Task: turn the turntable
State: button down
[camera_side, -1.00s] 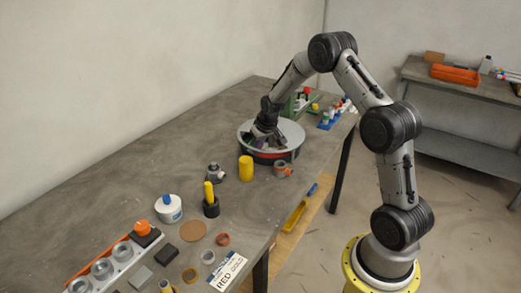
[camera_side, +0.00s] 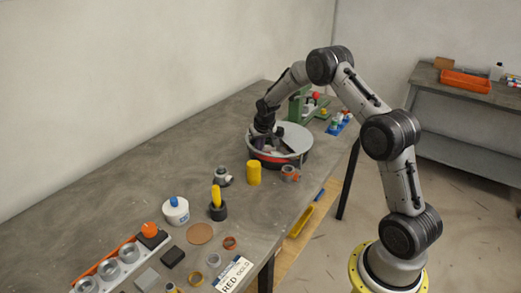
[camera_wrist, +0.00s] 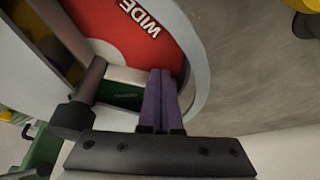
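The turntable (camera_side: 291,137) is a round grey disc on a dark and red base, at the far part of the bench in the side view. In the wrist view its pale rim (camera_wrist: 198,75) curves around a red sector (camera_wrist: 125,25) marked "WIDE" and a green patch (camera_wrist: 122,97). A dark peg (camera_wrist: 90,85) stands left of my fingers. My gripper (camera_wrist: 160,90) has its two purple fingers side by side, with nothing visible between them. It is low at the turntable's left side in the side view (camera_side: 262,143). Whether the fingers touch the turntable is unclear.
A yellow cylinder (camera_side: 254,173), a grey fitting (camera_side: 222,176) and a pipe piece with orange (camera_side: 289,173) stand in front of the turntable. A green fixture (camera_side: 305,105) stands behind it. The left middle of the bench is clear.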

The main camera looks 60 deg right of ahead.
jog(key=shift+w+d, duration=0.35)
jog(key=shift+w, duration=0.1)
dwell(0.3)
dwell(0.3)
jog(key=s+a+r+n+t, duration=0.1)
jog(key=a+r, duration=0.4)
jog(key=r, duration=0.6)
jog(key=s+a+r+t, duration=0.1)
jog(key=a+r, duration=0.4)
jog(key=r, duration=0.6)
jog(key=s+a+r+n+t, duration=0.2)
jog(key=s+a+r, duration=0.6)
jog(key=s, duration=0.1)
jog(key=s+a+r+n+y, duration=0.2)
jog(key=s+a, duration=0.3)
jog(key=s, duration=0.8)
jog(key=s+a+f+n+g, duration=0.2)
jog(key=s+a+f, duration=0.1)
jog(key=s+f, duration=0.6)
jog(key=s, duration=0.3)
jog(key=shift+s+f+y, duration=0.2)
jog(key=shift+s+y, duration=0.1)
jog(key=shift+s, duration=0.05)
